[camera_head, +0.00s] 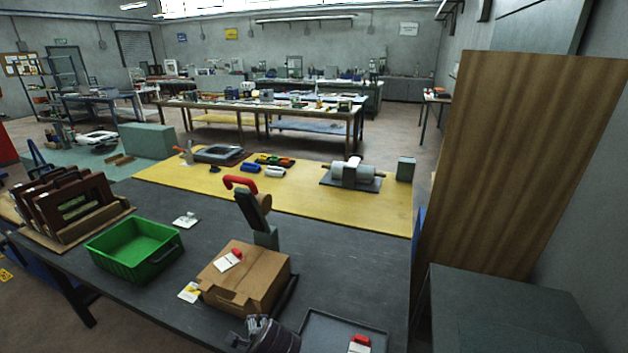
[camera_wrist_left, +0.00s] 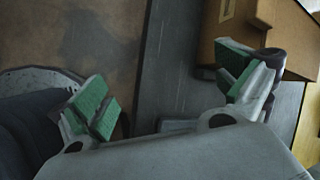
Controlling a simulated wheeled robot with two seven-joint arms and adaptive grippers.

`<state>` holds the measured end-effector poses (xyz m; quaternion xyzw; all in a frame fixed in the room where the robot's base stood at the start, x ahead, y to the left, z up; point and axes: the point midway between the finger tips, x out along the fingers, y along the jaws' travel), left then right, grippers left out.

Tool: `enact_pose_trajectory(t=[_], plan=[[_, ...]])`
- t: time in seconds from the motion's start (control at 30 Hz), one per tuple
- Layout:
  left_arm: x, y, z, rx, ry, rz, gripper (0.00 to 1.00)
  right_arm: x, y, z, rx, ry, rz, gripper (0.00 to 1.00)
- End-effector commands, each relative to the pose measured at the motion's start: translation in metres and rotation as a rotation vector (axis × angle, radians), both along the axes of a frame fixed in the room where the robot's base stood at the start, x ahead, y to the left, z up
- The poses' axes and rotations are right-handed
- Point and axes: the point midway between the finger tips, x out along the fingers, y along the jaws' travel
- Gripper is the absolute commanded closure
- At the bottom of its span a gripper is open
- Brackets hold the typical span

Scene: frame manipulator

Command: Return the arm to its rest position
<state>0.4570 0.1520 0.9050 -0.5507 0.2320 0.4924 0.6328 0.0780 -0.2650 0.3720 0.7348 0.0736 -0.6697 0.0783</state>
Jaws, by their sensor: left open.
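My left gripper (camera_wrist_left: 170,88) shows in the left wrist view. Its two fingers with green pads are wide apart, and nothing is between them. Beyond the fingers are the dark table edge and brown floor. Part of the cardboard box (camera_wrist_left: 285,35) shows behind the right finger; I cannot tell whether they touch. In the head view this box (camera_head: 243,280) sits closed on the dark table (camera_head: 350,270). A dark rounded part with grey finger-like pieces shows at the bottom edge of the head view; I cannot tell surely what it is. My right gripper is not in view.
A green bin (camera_head: 133,248) and a rack of wooden frames (camera_head: 75,210) stand left of the box. A dark post with a red handle (camera_head: 240,182) rises behind it. A black tray (camera_head: 330,335) lies at its right. A tall wooden panel (camera_head: 530,160) stands at the right.

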Motion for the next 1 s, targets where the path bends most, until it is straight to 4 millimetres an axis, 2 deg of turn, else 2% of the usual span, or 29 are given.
enact_pose_trajectory(t=[0.27,0.6,1.0], plan=[[-0.040,0.023,-0.016,-0.269,-0.033,0.292,0.00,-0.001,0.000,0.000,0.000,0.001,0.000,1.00],[-0.087,0.048,-0.019,-0.550,-0.073,0.670,0.00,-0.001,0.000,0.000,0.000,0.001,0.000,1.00],[-0.117,0.064,-0.010,-0.720,-0.100,0.943,0.00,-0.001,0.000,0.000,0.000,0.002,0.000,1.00]])
